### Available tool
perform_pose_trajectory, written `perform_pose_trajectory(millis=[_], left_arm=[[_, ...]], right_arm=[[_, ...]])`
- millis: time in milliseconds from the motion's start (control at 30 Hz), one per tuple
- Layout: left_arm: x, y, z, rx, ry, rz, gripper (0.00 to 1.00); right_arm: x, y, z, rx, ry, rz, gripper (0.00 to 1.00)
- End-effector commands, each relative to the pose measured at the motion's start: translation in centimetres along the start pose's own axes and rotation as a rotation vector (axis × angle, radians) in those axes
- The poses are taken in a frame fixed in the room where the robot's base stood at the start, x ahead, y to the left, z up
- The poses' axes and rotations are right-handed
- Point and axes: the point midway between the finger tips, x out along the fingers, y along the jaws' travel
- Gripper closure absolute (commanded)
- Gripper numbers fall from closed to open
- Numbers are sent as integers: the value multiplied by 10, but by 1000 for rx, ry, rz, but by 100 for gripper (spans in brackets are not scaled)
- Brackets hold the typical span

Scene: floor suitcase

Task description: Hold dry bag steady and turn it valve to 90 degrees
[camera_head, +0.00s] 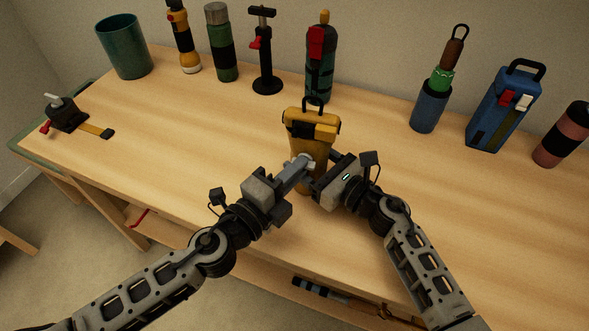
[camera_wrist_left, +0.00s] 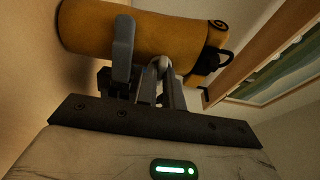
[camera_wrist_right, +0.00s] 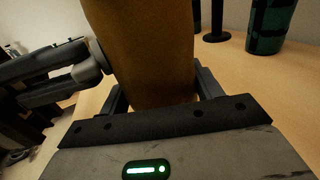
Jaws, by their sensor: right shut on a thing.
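The dry bag (camera_head: 318,136), a yellow-orange roll-top bag with black straps and a black top loop, stands upright on the table. A small pale valve (camera_head: 304,160) sits on its side. My left gripper (camera_head: 300,171) is at the valve, its fingers apart; the left wrist view shows a rounded pale valve end (camera_wrist_left: 161,64) between or just behind them. The exact contact is hidden. My right gripper (camera_wrist_right: 158,95) is shut on the lower body of the bag, with one finger on each side.
A green bin (camera_head: 124,48), a flashlight (camera_head: 184,42), a green bottle (camera_head: 221,45) and a black stand (camera_head: 265,55) line the back. A blue case (camera_head: 503,110) stands at right. A clamp-like tool (camera_head: 66,115) lies at left. The table between is clear.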

Motion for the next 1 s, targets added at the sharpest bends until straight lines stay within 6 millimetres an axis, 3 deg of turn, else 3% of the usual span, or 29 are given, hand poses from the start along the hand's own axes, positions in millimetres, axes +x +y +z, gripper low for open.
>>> perform_pose_trajectory(millis=[467,1000], left_arm=[[1,-4,0,80,1,23,100],[1,-8,-1,503,-1,203,100]], right_arm=[[0,0,0,0,0,0,68],[0,0,0,-1,1,0,68]])
